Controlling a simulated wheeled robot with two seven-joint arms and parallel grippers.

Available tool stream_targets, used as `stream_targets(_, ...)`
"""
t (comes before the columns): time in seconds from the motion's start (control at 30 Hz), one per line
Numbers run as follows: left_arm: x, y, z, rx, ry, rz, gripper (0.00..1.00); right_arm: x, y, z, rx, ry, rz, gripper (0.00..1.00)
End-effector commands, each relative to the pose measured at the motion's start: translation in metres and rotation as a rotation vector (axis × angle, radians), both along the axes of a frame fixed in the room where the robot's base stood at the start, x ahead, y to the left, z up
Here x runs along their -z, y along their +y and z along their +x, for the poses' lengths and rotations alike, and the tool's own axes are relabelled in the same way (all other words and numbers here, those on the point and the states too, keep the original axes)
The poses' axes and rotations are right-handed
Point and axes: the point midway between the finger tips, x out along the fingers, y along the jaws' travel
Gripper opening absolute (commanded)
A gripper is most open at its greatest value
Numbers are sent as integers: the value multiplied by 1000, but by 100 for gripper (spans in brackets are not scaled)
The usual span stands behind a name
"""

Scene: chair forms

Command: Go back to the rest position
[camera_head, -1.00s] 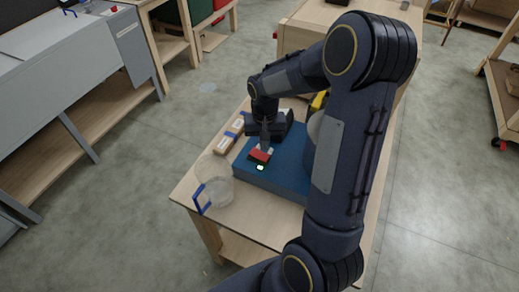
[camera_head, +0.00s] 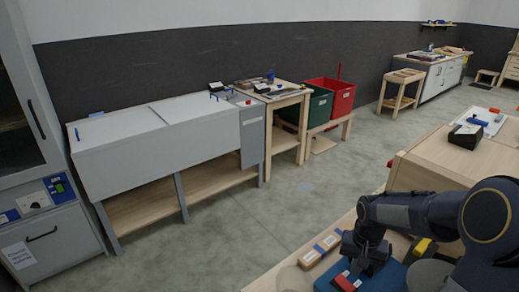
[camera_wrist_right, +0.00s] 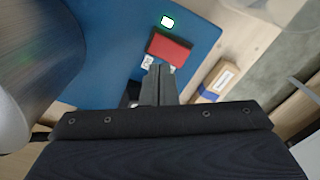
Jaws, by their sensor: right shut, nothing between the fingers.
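My right gripper (camera_head: 357,272) is at the lower right of the head view, low over a blue block or mat (camera_head: 388,280) on a wooden table. Its two fingers are together and empty in the right wrist view (camera_wrist_right: 160,70). A small red block-like piece (camera_head: 343,284) lies by the fingertips; in the wrist view this red piece (camera_wrist_right: 169,47) is just beyond them on the blue surface (camera_wrist_right: 110,30). I cannot tell whether they touch. My left gripper is not in view.
A clear container (camera_head: 291,280) stands at the table's left, partly cut off. A yellow item (camera_head: 423,246) is behind my right arm. Open floor (camera_head: 240,235) lies left of the table.

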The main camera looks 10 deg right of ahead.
Motion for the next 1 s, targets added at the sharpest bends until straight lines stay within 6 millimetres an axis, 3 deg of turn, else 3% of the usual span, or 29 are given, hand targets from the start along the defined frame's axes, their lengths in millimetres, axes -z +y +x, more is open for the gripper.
stream_targets(0.17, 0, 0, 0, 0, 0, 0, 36, -30, 15, -16, -31, -66, 43, 0)
stream_targets(0.3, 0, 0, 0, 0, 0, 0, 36, -67, 40, -45, -91, -166, 105, 0)
stream_targets(0.5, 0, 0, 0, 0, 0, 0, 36, -106, 80, -96, -204, -316, 175, 0)
stream_targets(0.8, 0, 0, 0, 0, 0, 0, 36, -122, 129, -162, -360, -508, 217, 0)
stream_targets(1.0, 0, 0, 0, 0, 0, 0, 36, -121, 141, -177, -404, -556, 219, 0)
